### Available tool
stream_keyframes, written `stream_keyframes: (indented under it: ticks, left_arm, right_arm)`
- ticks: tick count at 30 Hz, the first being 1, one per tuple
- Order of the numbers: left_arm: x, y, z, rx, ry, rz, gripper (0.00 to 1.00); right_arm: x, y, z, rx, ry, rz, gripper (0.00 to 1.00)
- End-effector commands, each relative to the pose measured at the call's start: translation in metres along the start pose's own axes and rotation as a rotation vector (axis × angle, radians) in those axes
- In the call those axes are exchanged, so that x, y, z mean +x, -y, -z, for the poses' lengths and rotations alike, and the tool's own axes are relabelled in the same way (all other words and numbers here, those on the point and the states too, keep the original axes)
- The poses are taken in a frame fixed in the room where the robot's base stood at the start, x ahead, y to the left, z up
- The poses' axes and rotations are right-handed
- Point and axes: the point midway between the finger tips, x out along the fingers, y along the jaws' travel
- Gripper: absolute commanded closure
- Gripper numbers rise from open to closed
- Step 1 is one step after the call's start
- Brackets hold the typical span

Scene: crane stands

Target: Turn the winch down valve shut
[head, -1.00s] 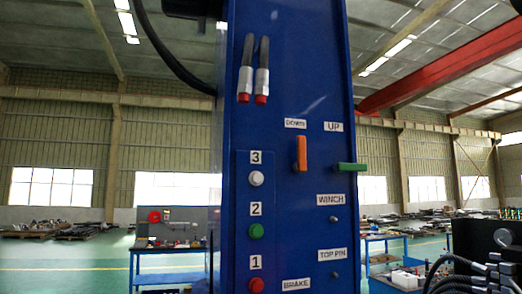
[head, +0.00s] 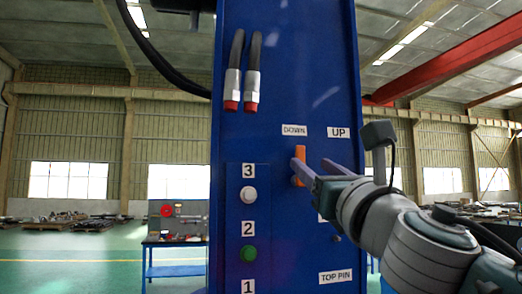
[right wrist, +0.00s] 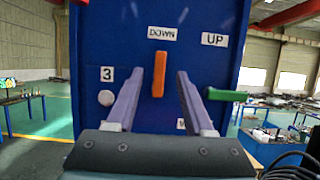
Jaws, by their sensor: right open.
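The orange winch down valve handle (head: 300,165) stands upright on the blue panel under the DOWN label (head: 294,131). It also shows in the right wrist view (right wrist: 159,75), upright between and beyond my fingertips. My right gripper (head: 312,168) is open in front of the panel, with its two fingers pointing at the handle. In the right wrist view the right gripper (right wrist: 158,78) has one finger on either side of the handle; I cannot tell whether they reach its depth. The green handle (right wrist: 225,95) under the UP label lies horizontal, just right of the right finger. My left gripper is not in view.
The blue panel (head: 285,60) carries two hoses with red ends (head: 242,80) at the upper left. A blue workbench (head: 175,257) stands in the background.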

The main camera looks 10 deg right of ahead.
Motion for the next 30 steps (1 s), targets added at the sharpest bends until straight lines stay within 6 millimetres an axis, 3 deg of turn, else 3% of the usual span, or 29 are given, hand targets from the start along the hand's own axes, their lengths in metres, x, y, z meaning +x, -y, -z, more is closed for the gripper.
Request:
stream_keyframes:
  ticks: [3,9,23,30]
  left_arm:
    - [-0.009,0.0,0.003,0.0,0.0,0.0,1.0]
    - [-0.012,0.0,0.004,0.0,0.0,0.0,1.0]
    - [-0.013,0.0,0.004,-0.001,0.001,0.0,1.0]
    - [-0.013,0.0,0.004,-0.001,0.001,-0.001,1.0]
  right_arm:
    - [0.022,0.0,-0.003,0.001,0.0,0.003,0.47]
    - [0.044,0.001,-0.001,0.004,0.0,0.003,0.47]
    - [0.053,0.0,0.0,0.005,-0.001,0.001,0.47]
    - [0.053,0.0,0.0,0.005,-0.001,0.002,0.74]
